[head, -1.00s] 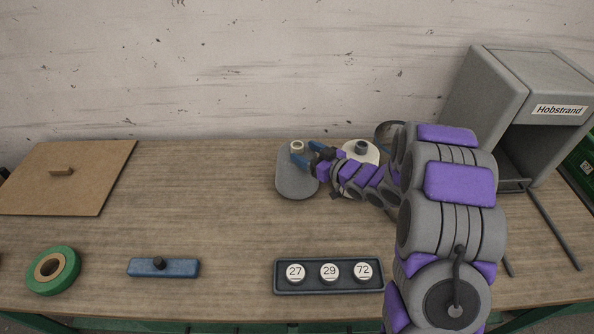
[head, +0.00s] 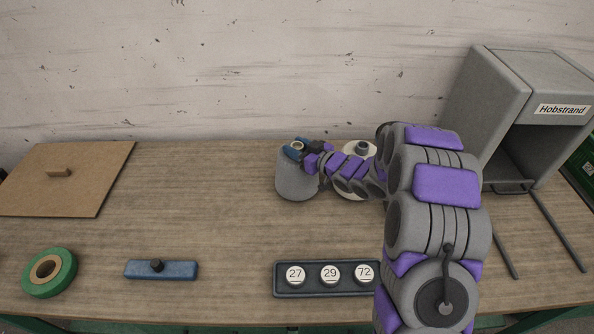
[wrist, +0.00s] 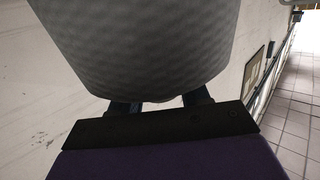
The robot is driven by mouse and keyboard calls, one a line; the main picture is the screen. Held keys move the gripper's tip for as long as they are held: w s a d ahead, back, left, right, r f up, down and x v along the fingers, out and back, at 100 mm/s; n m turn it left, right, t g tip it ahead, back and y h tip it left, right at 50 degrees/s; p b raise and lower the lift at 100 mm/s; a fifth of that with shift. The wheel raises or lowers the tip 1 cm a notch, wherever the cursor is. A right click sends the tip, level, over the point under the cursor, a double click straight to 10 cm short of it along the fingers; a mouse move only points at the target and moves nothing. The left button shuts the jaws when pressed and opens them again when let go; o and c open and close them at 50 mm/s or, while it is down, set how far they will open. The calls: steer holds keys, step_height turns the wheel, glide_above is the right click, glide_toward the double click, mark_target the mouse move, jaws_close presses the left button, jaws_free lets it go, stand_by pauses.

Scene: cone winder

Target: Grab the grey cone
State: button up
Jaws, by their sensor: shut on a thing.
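The grey cone (head: 296,183) stands upright toward the back middle of the table in the head view, with a pale ring at its top. My gripper (head: 296,150) is shut on the cone near its top, its blue fingers on either side of the ring. In the wrist view the cone's grey textured body (wrist: 140,45) fills the upper middle, and the dark fingers reach in behind it. The fingertips are hidden there. I cannot tell whether the cone's base touches the table.
A white cone (head: 359,150) stands just right of the grey one, partly behind my arm. A grey Hobstrand cabinet (head: 490,85) is at the right. A button panel (head: 325,287), blue block (head: 161,270), green roll (head: 49,272) and brown board (head: 65,190) lie around.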

jaws_close()
stand_by(0.3)
steer(key=shift+r, duration=0.1)
